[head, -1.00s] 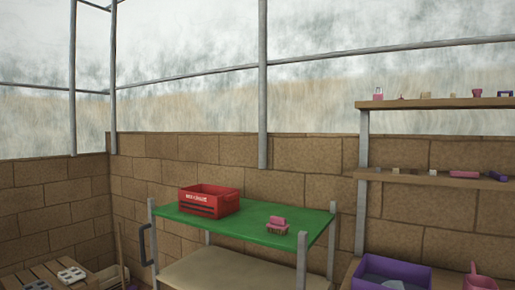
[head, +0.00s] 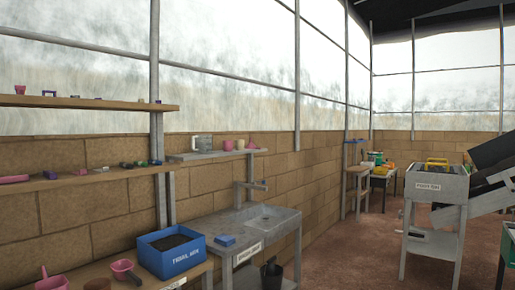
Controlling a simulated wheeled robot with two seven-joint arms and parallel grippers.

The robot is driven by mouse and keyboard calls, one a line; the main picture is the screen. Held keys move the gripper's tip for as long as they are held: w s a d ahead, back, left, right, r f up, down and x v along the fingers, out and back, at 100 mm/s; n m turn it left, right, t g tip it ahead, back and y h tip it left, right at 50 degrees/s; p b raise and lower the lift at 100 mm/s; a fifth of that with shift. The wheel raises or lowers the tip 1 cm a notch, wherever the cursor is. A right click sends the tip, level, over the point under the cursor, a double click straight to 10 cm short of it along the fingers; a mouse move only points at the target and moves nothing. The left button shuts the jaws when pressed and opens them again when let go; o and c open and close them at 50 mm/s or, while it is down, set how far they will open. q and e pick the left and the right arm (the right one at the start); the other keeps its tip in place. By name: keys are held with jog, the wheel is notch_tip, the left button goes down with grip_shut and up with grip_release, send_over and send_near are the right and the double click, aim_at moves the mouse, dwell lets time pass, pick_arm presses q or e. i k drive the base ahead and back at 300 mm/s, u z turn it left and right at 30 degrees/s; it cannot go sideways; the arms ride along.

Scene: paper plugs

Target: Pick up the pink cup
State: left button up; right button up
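A pink cup-like object (head: 228,145) stands upright on a small shelf (head: 215,154) above the sink, between a clear grey container (head: 202,143) and a cream cylinder (head: 240,144). Another small pink cup-shaped thing (head: 20,89) is on the upper wooden shelf (head: 85,101) at the far left. I cannot tell for sure which of these is the pink cup. Neither of my grippers is in view.
The reddish floor (head: 350,245) is open at centre right.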

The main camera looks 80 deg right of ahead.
aim_at(227, 145)
jog(key=z, duration=2.4)
jog(key=i, duration=1.7)
